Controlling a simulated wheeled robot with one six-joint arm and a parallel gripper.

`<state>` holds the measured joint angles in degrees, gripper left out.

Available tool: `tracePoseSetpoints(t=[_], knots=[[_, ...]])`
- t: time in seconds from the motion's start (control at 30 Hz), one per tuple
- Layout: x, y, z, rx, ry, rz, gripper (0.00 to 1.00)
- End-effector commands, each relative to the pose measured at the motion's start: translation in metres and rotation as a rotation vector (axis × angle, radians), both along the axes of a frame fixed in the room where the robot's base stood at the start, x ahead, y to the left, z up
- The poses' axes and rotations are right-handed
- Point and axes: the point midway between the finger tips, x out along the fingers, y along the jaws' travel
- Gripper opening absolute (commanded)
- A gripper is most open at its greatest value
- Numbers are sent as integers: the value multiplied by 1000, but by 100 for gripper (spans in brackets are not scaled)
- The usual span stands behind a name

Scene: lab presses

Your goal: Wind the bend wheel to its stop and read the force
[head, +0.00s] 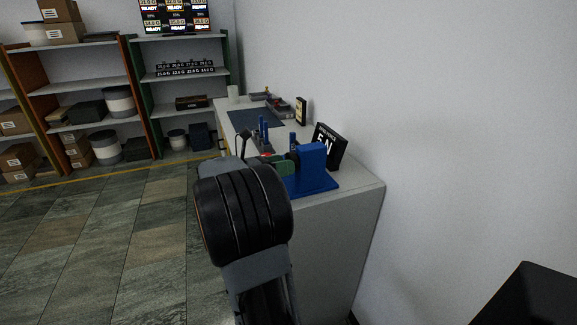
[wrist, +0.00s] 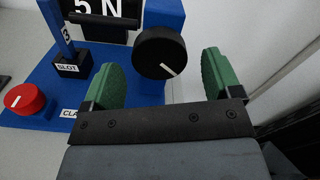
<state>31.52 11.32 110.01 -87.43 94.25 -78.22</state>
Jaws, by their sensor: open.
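The bend wheel, a black disc with a white mark (wrist: 154,45), is on the blue press (wrist: 170,18) in the wrist view. The mark points down and right. My gripper (wrist: 160,62) is open, its green fingers either side of the wheel in the picture, with a gap to each side. I cannot tell whether the tips reach past its face. In the head view my gripper (head: 274,163) is beside the blue press (head: 313,157) and the wheel is hidden. The black force display (head: 329,148) seems to read 5 N; its top is cut off in the wrist view.
A red clamp knob (wrist: 25,99) and a black block labelled SLOT (wrist: 72,66) are on the press's left side. The bench (head: 355,185) runs along the wall, with a dark mat (head: 250,118) farther back. Shelves (head: 180,75) stand behind open floor.

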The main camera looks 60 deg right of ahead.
Motion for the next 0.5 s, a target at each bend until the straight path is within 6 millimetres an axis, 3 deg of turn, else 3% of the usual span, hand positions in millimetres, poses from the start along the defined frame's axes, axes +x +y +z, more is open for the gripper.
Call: tracePoseSetpoints(t=[0.2, 0.5], knots=[[-11, -15, 0, -1, -1, 0, 84], [-14, -19, 0, 0, 0, 1, 84]])
